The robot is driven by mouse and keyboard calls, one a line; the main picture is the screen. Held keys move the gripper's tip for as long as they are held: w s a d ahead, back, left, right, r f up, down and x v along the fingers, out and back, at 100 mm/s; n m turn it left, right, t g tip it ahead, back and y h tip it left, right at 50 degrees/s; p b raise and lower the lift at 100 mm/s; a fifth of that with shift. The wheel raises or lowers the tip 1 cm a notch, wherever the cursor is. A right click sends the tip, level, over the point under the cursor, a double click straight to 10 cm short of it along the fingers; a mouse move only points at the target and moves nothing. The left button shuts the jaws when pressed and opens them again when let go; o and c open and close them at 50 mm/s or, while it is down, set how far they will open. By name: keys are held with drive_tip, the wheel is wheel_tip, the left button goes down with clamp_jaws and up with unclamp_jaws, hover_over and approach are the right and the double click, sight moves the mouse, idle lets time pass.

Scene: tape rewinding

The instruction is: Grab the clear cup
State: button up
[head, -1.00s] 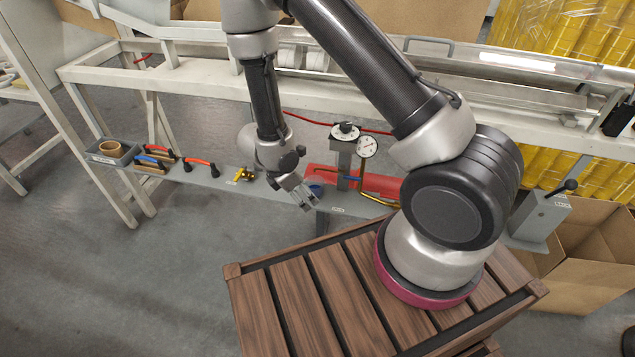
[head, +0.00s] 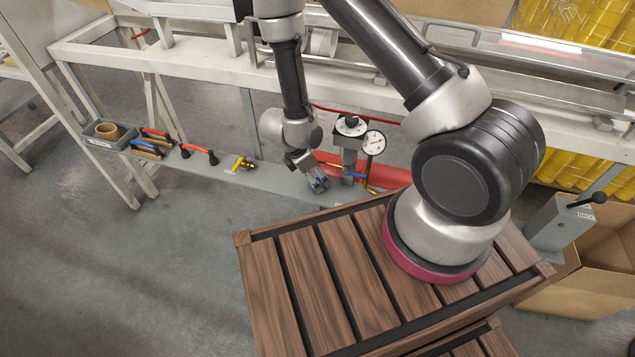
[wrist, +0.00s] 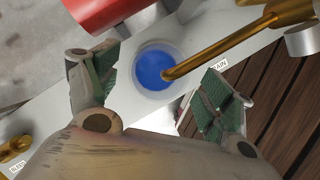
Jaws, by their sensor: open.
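The clear cup (wrist: 140,80) holds something blue and stands on the grey shelf, seen from above in the wrist view. A brass pipe (wrist: 235,40) ends over the cup's blue contents.
A red cylinder (wrist: 100,12) lies close to the cup. A pressure gauge (head: 373,142) stands to the right of my gripper. A yellow valve (head: 243,164), several handles and a grey bin (head: 97,140) line the shelf to the left. A slatted wooden surface (head: 300,290) is in front.

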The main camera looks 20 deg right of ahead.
drive_tip(key=x, duration=0.2)
drive_tip(key=shift+w+d+f, duration=0.1)
drive_tip(key=shift+f, duration=0.15)
drive_tip(key=c, duration=1.2)
drive_tip(key=shift+r, duration=0.15)
drive_tip(key=shift+c, duration=0.2)
